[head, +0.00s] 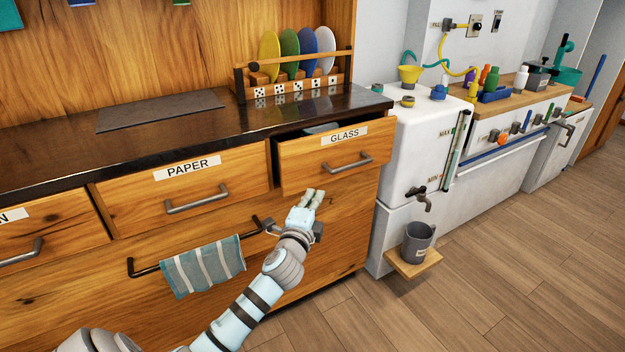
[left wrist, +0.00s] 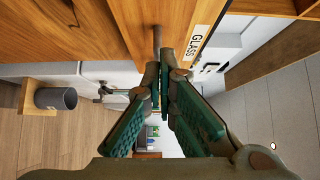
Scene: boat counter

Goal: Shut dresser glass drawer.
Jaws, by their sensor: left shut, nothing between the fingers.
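The glass drawer (head: 338,156) of the wooden dresser stands pulled out at the right end, labelled GLASS. Its grey bar handle (head: 347,162) is on the front. A dark gap shows above the front, with something grey inside. My left gripper (head: 314,194) is below the drawer front, its fingers together and empty. In the left wrist view the gripper's fingertips (left wrist: 163,68) are close to the handle (left wrist: 157,38) and the GLASS label (left wrist: 195,42); I cannot tell whether they touch. My right gripper is not in view.
The paper drawer (head: 185,188) beside it is shut. A striped towel (head: 203,266) hangs on a rail (head: 140,271) below. A white tank (head: 416,145) stands right of the dresser, with a grey bucket (head: 417,244) on a small shelf. Open floor lies at the right.

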